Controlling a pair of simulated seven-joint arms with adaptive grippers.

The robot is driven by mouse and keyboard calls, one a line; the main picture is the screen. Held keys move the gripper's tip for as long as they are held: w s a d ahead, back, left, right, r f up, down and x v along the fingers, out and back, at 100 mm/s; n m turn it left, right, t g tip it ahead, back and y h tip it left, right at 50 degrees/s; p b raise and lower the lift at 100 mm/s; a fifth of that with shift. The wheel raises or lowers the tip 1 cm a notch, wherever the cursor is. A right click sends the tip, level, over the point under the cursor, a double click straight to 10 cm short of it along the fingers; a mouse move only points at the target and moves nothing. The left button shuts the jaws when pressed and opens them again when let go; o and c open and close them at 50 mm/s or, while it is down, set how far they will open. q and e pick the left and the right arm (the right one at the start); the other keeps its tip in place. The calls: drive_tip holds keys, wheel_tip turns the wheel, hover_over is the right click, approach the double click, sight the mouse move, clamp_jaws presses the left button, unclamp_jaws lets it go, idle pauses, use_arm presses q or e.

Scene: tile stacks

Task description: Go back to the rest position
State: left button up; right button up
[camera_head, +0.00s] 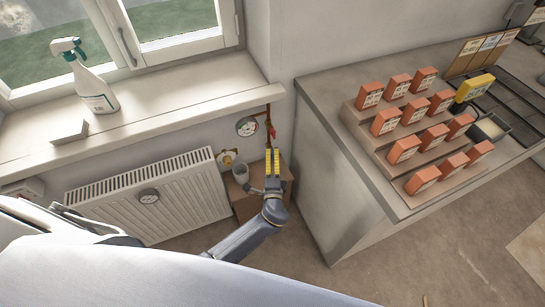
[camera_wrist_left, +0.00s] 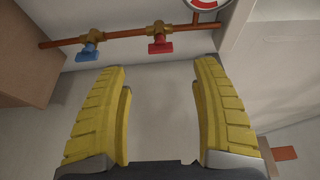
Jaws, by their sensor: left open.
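My left gripper (camera_head: 272,163) has yellow fingers and shows near the middle of the head view, above a small brown box-like stand and in front of the wall pipe. In the left wrist view its two fingers (camera_wrist_left: 162,85) are spread apart with nothing between them. A red-handled valve (camera_wrist_left: 160,45) and a blue-handled valve (camera_wrist_left: 88,48) sit on a copper pipe beyond the fingertips, apart from them. My right gripper is not in view.
A white radiator (camera_head: 150,195) stands left of my arm under the windowsill (camera_head: 150,117). A spray bottle (camera_head: 92,88) stands on the sill. A counter (camera_head: 340,110) with several orange boxes (camera_head: 403,150) on steps is at right. Floor (camera_head: 400,265) in front of it is mostly clear.

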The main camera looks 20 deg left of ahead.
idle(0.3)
use_arm(q)
drive_tip(key=s+a+f+n+g+h, duration=0.1)
drive_tip(key=s+f+g, duration=0.3)
drive_tip(key=f, duration=0.6)
drive_tip(key=s+f+n+g+h, duration=0.1)
drive_tip(key=s+f+g+h, duration=0.1)
drive_tip(key=s+f, duration=0.5)
drive_tip(key=s+a+f+n+g+h, duration=0.1)
drive_tip(key=s+f+g, duration=0.2)
drive_tip(key=f, duration=0.9)
drive_tip(key=s+a+f+n+g, duration=0.2)
drive_tip(key=s+f, duration=0.3)
drive_tip(key=s, duration=0.8)
drive_tip(key=s+a+f+n+g+h, duration=0.1)
drive_tip(key=s+f, duration=0.4)
drive_tip(key=s, duration=0.9)
drive_tip(key=s+a+f+n+g, duration=0.3)
drive_tip(key=s+f+n, duration=0.1)
drive_tip(key=s, duration=0.9)
drive_tip(key=shift+s+a+f+n+g+h, duration=0.2)
drive_tip(key=shift+f+n+g+h, duration=0.15)
drive_tip(key=shift+f, duration=0.45)
